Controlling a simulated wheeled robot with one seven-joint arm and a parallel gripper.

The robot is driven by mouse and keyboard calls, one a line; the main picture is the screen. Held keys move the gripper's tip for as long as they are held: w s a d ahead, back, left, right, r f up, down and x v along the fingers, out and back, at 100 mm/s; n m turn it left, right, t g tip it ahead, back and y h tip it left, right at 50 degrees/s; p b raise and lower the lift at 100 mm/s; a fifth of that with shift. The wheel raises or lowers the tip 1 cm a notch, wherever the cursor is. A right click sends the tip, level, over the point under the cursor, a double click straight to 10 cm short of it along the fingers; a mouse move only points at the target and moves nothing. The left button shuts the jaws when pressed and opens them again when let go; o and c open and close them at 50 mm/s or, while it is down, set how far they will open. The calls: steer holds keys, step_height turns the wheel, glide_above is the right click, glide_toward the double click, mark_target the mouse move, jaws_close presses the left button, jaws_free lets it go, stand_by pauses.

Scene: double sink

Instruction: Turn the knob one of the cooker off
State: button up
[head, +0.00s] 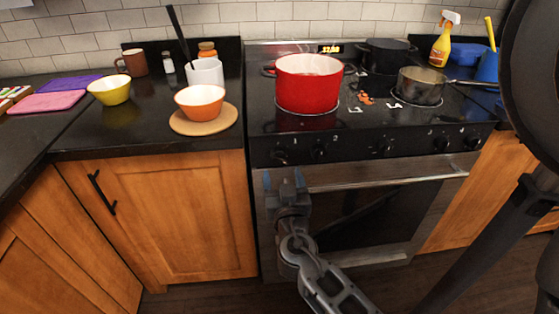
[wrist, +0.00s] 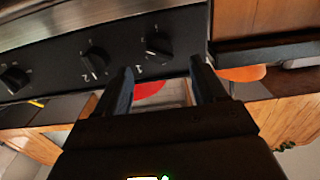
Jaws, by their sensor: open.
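The cooker (head: 360,150) has a black front panel with a row of black knobs. Knob one (head: 280,156) is the leftmost; in the wrist view the knob (wrist: 158,45) sits beside the number 1, its grip bar slanted. Knob two (head: 319,152) is to its right; in the wrist view it (wrist: 94,60) lies left of knob one. My gripper (head: 285,177) is just below knob one, in front of the oven door. In the wrist view my gripper's fingers (wrist: 161,66) are open and empty, their tips pointing towards knob one. No contact with the knob is visible.
A red pot (head: 308,85) stands on the front left burner, a saucepan (head: 420,87) on the front right one. The oven handle (head: 385,182) runs below the knobs, close to my gripper. Bowls, a cup and a board stand on the left counter.

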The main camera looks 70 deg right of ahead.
mark_target(280, 162)
steer(key=p+x, duration=0.2)
steer(key=x, duration=0.3)
steer(key=shift+d+r, duration=0.1)
steer(key=shift+d, duration=0.05)
steer(key=shift+w+d, duration=0.3)
steer(key=shift+d, duration=0.3)
steer(key=shift+c, duration=0.4)
steer(key=c, duration=1)
steer(key=shift+o, duration=0.2)
